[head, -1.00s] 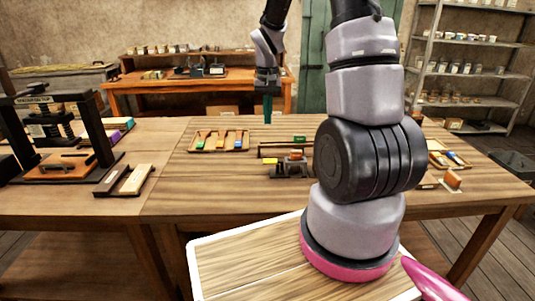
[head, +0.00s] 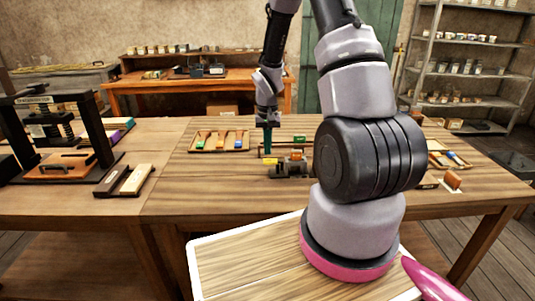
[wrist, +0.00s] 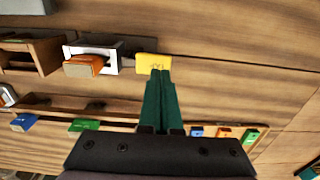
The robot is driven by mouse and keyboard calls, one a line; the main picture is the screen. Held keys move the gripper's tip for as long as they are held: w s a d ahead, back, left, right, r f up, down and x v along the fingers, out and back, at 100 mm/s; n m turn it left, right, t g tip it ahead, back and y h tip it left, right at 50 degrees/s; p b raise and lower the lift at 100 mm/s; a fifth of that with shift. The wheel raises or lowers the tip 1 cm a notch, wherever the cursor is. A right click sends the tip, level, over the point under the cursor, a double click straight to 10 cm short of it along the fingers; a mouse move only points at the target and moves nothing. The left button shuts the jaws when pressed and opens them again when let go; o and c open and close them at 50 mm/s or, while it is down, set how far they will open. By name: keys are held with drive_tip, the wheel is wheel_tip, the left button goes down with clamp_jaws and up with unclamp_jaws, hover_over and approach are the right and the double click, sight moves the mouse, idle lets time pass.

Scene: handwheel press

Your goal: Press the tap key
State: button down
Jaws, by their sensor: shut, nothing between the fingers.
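The tap key is a small yellow block (wrist: 153,61) with faint dark lettering in the wrist view. It sits at the side of a dark grey device on the table, and a bit of its yellow top (head: 270,160) shows in the head view. My gripper (head: 268,152) points down with its green fingers together and nothing between them. In the wrist view its fingertips (wrist: 160,73) overlap the near edge of the yellow key. I cannot tell whether they touch it or are just above it.
An orange block (wrist: 84,66) in a white-edged holder stands beside the key. A wooden rail (wrist: 110,108) and a tray with coloured-handled pieces (head: 220,149) lie close by. A black handwheel press (head: 60,125) stands at the left. The table's front middle is clear.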

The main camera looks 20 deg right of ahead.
drive_tip(key=shift+f, duration=1.2)
